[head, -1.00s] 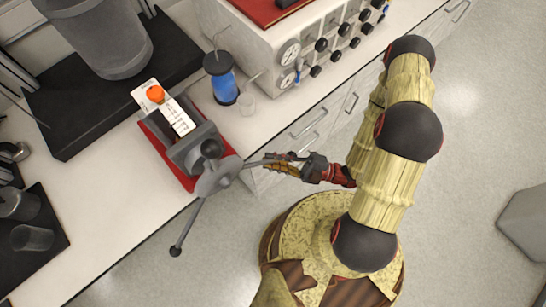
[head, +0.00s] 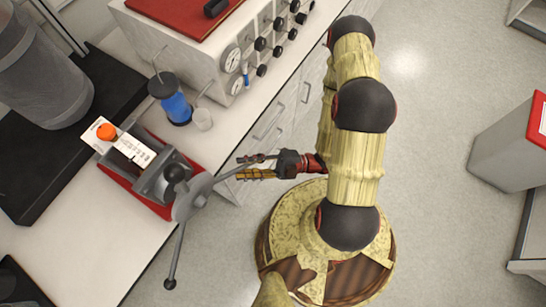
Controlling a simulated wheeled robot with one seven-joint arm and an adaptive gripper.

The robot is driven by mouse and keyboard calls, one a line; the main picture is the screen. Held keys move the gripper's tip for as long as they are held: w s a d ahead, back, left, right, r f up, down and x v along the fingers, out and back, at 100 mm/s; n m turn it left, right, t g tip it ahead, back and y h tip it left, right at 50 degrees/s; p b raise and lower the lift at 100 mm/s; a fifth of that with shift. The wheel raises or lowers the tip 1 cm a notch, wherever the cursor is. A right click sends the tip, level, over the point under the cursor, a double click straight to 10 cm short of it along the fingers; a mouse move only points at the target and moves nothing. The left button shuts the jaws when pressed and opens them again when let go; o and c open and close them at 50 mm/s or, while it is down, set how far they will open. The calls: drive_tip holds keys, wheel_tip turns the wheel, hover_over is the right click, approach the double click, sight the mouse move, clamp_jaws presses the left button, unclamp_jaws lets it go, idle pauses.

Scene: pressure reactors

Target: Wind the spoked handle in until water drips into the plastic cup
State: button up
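The spoked handle (head: 190,197) is a grey hub on the front of a grey press with a red base (head: 133,188), at the bench edge. One black-knobbed spoke (head: 175,253) points down, one knob (head: 174,173) shows at the hub, and another spoke reaches right to my gripper. My gripper (head: 240,167) lies beside the handle, its fingers apart, one above and one below that spoke. Contact with the spoke cannot be told. The clear plastic cup (head: 203,119) stands beside a blue-filled vessel (head: 170,99) behind the press. No water shows in it at this size.
A white gauge panel (head: 215,62) with black knobs and a red top stands at the back. A large grey cylinder (head: 40,75) sits on a black base at left. Drawers (head: 270,125) front the bench near my arm. A grey bin (head: 505,150) stands right; floor between is clear.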

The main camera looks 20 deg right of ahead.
drive_tip(key=v, duration=1.1)
drive_tip(key=shift+d, duration=0.1)
idle(0.7)
